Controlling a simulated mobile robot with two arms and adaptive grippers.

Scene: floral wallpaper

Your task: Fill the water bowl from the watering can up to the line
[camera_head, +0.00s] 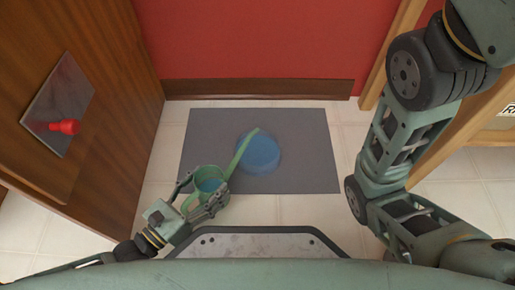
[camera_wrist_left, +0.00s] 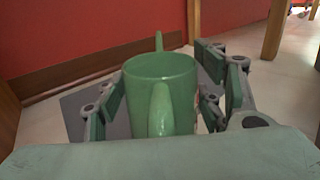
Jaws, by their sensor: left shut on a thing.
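The green watering can (camera_head: 207,184) is held by my left gripper (camera_head: 198,196), whose fingers close around its body. Its opening shows blue water inside. Its long spout points up and to the right, and the tip lies over the blue water bowl (camera_head: 262,155) in the head view. The bowl stands on the grey mat; its fill line cannot be made out. In the left wrist view the can (camera_wrist_left: 160,95) sits upright between the fingers, handle toward the camera, and hides the bowl. My right arm shows at the right of the head view, but its gripper is out of view.
The grey mat (camera_head: 210,125) lies on pale floor tiles before a red wall with a brown baseboard (camera_head: 255,89). Wooden framing (camera_head: 468,145) stands at the right.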

